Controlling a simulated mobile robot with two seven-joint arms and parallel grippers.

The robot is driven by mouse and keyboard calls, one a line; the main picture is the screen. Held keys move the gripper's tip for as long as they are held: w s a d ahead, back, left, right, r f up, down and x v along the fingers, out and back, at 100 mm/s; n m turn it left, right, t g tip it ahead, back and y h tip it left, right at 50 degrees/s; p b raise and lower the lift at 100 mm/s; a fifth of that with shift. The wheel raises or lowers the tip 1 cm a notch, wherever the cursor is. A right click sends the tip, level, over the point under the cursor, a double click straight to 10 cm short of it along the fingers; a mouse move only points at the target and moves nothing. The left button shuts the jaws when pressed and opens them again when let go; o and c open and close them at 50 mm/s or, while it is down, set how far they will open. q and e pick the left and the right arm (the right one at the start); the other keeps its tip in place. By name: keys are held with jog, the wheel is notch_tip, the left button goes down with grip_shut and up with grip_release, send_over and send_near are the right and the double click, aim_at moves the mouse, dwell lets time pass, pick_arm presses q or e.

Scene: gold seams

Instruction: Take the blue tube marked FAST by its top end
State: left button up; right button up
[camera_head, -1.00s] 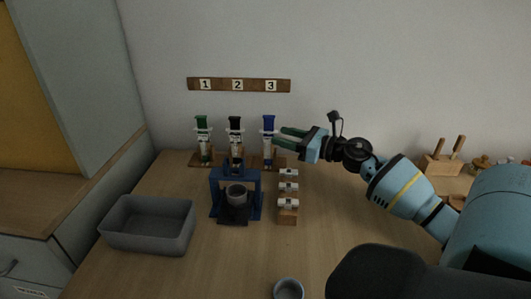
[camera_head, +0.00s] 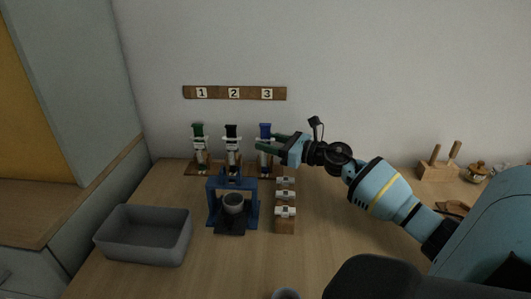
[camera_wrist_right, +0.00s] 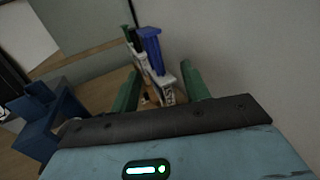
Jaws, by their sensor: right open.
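The blue-topped tube (camera_head: 265,131) stands upright in the rack, below the number 3, rightmost of three. In the right wrist view the blue tube (camera_wrist_right: 152,44) shows its blue top and a white label whose lettering looks like FAST. My right gripper (camera_head: 266,143) is open, with green fingers level with the tube's upper part. One finger appears in front of the tube and hides some of it; the other is at its right. In the wrist view the tube stands between the fingers; contact cannot be told. My left gripper is not in view.
A green-topped tube (camera_head: 198,132) and a black-topped tube (camera_head: 232,132) stand to the left in the row. White-topped pieces (camera_head: 285,211) line up at right. A grey bin (camera_head: 143,247) sits front left.

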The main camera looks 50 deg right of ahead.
aim_at(265, 141)
jog(key=shift+x, duration=2)
grip_shut()
